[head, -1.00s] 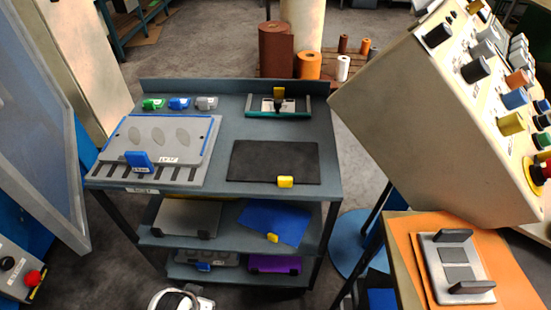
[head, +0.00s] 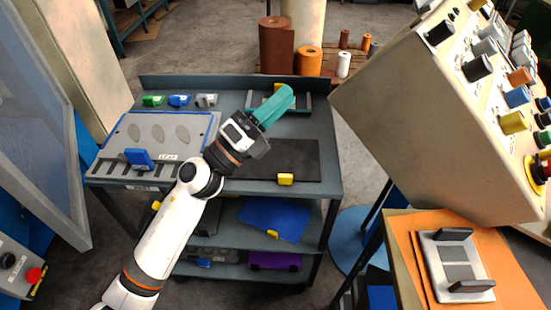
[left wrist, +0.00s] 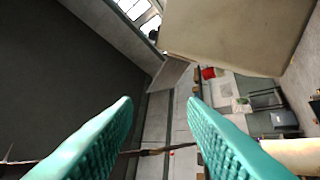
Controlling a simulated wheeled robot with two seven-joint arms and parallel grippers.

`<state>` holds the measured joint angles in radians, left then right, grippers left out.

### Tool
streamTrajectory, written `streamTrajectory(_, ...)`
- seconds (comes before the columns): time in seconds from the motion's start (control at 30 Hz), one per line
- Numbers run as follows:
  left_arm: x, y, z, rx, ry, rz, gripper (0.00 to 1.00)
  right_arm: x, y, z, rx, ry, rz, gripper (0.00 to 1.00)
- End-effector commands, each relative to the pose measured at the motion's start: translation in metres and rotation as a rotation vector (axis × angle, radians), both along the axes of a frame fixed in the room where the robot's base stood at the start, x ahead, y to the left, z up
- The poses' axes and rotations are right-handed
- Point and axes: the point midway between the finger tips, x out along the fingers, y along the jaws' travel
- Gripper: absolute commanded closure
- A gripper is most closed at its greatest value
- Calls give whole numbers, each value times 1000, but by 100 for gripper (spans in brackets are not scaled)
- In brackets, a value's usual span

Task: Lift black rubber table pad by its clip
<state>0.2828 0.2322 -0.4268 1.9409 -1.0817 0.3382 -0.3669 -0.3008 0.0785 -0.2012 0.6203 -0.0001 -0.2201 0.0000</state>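The black rubber table pad (head: 298,157) lies flat on the cart's top shelf, at its right. Its yellow clip (head: 285,179) sits at the pad's front edge. My left gripper (head: 281,101) is above the cart, beyond the pad and clip. My left arm hides the pad's left part. In the left wrist view my left gripper's teal fingers (left wrist: 160,103) are apart with nothing between them, so it is open. That view shows neither pad nor clip. My right gripper is in no view.
On the cart top (head: 222,185) are a grey plate (head: 190,131) with a blue clip and small coloured clips (head: 179,100). A framed tool (head: 299,108) is partly behind my left gripper. A blue pad (head: 272,220) lies below. A control panel (head: 420,110) overhangs at right.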

Motion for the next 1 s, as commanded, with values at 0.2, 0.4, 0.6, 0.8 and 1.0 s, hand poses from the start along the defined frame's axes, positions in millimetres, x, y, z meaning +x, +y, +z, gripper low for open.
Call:
streamTrajectory(0.2,-24,-65,-31,676,-494,-309,62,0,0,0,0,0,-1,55)
streamTrajectory(0.4,-5,-34,-92,1326,-726,-582,62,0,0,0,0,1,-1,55)
streamTrajectory(0.6,19,29,-108,1747,-723,-769,62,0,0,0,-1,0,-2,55)
streamTrajectory(0.8,24,46,-117,1857,-693,-830,62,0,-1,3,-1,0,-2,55)
streamTrajectory(1.0,22,31,-148,1852,-693,-831,62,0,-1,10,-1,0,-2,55)
